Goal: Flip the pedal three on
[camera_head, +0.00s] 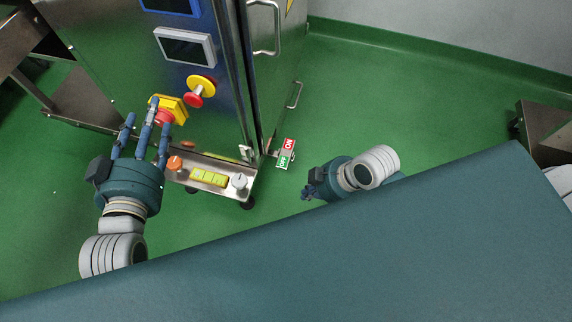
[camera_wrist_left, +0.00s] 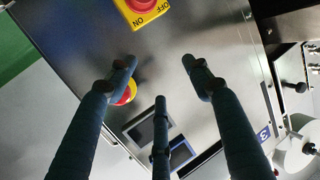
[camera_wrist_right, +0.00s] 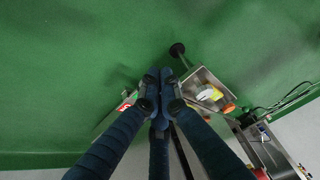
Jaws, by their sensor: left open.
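My left gripper (camera_head: 146,128) is open in front of a yellow switch box (camera_head: 179,103) with a red knob, on the steel machine's front. Its fingers partly cover the box in the head view. In the left wrist view the yellow box (camera_wrist_left: 147,16) shows ON and OFF lettering, beyond the fingertips. A red-and-green plate (camera_head: 286,153), marked ON and OFF, sits low beside the machine's base. No number shows on it. My right gripper (camera_head: 307,190) is near that plate, to its lower right. In the right wrist view its fingers (camera_wrist_right: 160,84) are together and hold nothing visible.
The steel machine (camera_head: 140,75) also carries a yellow-and-red button (camera_head: 200,90) and a screen (camera_head: 185,46). A low panel (camera_head: 182,159) with an orange knob, yellow blocks and a grey knob juts from its base. Green floor (camera_head: 400,105) is open to the right.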

